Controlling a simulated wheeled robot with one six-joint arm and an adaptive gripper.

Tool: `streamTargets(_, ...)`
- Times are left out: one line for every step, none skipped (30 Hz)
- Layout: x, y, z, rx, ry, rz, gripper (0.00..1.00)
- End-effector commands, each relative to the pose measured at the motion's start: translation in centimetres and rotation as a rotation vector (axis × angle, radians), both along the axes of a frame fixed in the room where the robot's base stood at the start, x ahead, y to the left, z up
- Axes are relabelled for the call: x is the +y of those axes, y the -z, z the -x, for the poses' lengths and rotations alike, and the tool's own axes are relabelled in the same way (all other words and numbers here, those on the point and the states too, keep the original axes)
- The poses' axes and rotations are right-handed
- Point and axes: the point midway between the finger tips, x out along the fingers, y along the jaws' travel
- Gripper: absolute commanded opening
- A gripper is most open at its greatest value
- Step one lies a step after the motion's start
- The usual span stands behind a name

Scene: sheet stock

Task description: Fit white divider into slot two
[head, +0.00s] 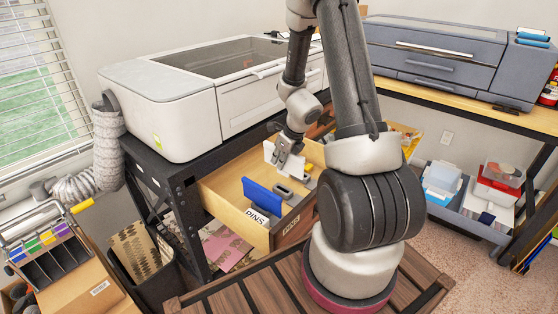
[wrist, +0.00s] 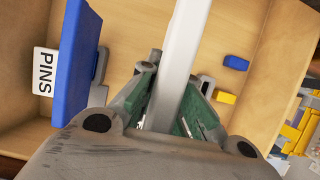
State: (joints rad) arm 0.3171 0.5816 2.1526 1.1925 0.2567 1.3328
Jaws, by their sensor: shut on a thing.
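The white divider (head: 269,153) is upright above or inside the open wooden drawer (head: 222,184); its lower edge is hard to make out. My gripper (head: 287,158) is shut on it. In the wrist view the white divider (wrist: 182,45) runs up between the green finger pads of my gripper (wrist: 172,103). A blue divider (head: 262,198) stands at the drawer's front, beside a PINS label (head: 257,216); it also shows in the wrist view (wrist: 76,60). A grey slot holder (head: 284,191) sits beside the blue divider. I cannot tell whether the white divider is in a slot.
In the wrist view, small blue (wrist: 236,63) and yellow (wrist: 224,97) pieces lie on the drawer floor, right of the white divider. The white machine (head: 180,100) stands on the black bench above the drawer. Drawer walls bound the space around my gripper.

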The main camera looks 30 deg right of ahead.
Motion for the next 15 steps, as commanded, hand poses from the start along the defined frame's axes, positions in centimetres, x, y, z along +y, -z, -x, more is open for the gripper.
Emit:
streamTargets(0.0, 0.0, 0.0, 0.000, 0.000, 0.000, 0.00)
streamTargets(0.0, 0.0, 0.0, 0.000, 0.000, 0.000, 0.00)
streamTargets(0.0, 0.0, 0.0, 0.000, 0.000, 0.000, 0.00)
streamTargets(0.0, 0.0, 0.0, 0.000, 0.000, 0.000, 0.00)
streamTargets(0.0, 0.0, 0.0, 0.000, 0.000, 0.000, 0.00)
streamTargets(0.0, 0.1, 0.0, 0.000, 0.000, 0.000, 0.00)
streamTargets(0.0, 0.1, 0.0, 0.000, 0.000, 0.000, 0.00)
streamTargets(0.0, 0.2, 0.0, 0.000, 0.001, 0.000, 0.00)
streamTargets(0.0, 0.3, 0.0, 0.000, 0.001, 0.000, 0.00)
streamTargets(0.0, 0.4, 0.0, 0.000, 0.001, 0.000, 0.00)
streamTargets(0.0, 0.6, 0.0, 0.001, 0.001, 0.000, 0.00)
streamTargets(0.0, 0.8, 0.0, 0.001, 0.001, 0.000, 0.00)
streamTargets(0.0, 0.9, 0.0, 0.001, 0.001, 0.000, 0.00)
streamTargets(0.0, 1.1, 0.0, 0.001, 0.001, 0.000, 0.00)
streamTargets(0.0, 1.4, 0.0, 0.000, 0.002, -0.001, 0.00)
